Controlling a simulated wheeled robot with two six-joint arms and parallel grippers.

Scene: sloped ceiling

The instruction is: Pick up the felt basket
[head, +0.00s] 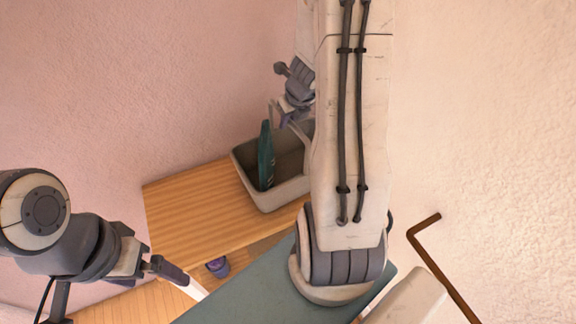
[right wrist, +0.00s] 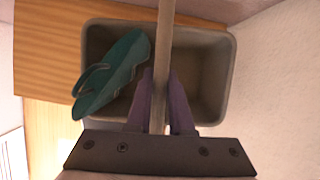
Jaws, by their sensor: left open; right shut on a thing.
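The felt basket (head: 277,198) is a grey, open-topped box with a handle arching over it, at the back of the wooden table in the head view. A teal flip-flop (head: 265,158) stands tilted inside it; it also shows in the right wrist view (right wrist: 112,75). My right gripper (head: 287,117) is above the basket. In the right wrist view its purple fingers (right wrist: 159,103) are shut on the basket's handle (right wrist: 165,40). I cannot tell whether the basket's base touches the table. My left gripper (head: 178,275) is open and empty at the lower left, apart from the basket.
The wooden table (head: 188,205) has bare room left of the basket. A small purple object (head: 217,267) is below the table's front edge. Pink wall (head: 120,90) rises behind, and a pale wall is on the right. A brown bent bar (head: 440,262) is at the right.

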